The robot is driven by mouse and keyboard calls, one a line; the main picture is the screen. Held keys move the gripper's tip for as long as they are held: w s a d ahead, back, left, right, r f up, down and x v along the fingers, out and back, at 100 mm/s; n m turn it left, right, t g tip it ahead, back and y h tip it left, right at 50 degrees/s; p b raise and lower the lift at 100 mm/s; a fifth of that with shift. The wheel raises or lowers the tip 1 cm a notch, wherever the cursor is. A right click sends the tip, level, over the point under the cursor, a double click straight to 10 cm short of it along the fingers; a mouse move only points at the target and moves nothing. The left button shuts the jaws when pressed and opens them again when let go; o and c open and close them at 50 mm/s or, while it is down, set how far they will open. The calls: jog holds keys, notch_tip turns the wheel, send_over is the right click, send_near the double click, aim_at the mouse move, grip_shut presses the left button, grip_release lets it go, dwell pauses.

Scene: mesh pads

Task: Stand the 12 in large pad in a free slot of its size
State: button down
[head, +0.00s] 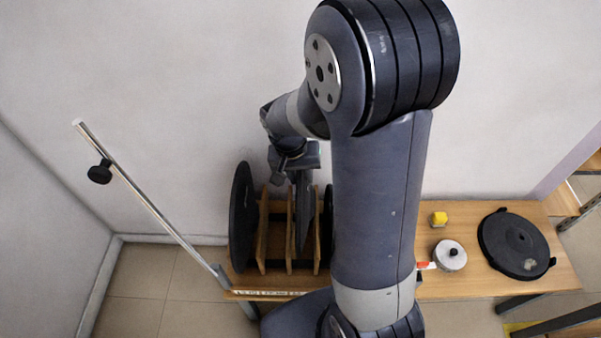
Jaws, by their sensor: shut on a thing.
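My gripper (297,170) is above the wooden rack (263,240), shut on a dark pad (304,218). The pad hangs below it upright and nearly edge-on, between two of the rack's wooden dividers. I cannot tell whether its lower edge touches the rack's base. No size mark on the pad is readable. A large black pad (241,218) stands upright at the rack's left end. Another dark pad (328,215) stands to the right of the held pad, partly hidden by my arm. A gap shows between the dividers left of the held pad.
The rack stands on a wooden table (445,287) against a white wall. A slanted metal pole (150,200) rises at the left. My arm hides the table's middle.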

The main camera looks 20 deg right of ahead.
notch_tip(320, 180, down, 8)
jog(key=b, duration=0.6)
jog(key=shift+f+b, duration=0.2)
jog(key=shift+b, duration=0.1)
dwell(0.3)
jog(key=c, duration=1)
grip_release()
jog(key=shift+c, duration=0.2)
notch_tip(320, 180, up, 11)
jog(key=a+p, duration=0.2)
jog(key=shift+s+f, duration=0.2)
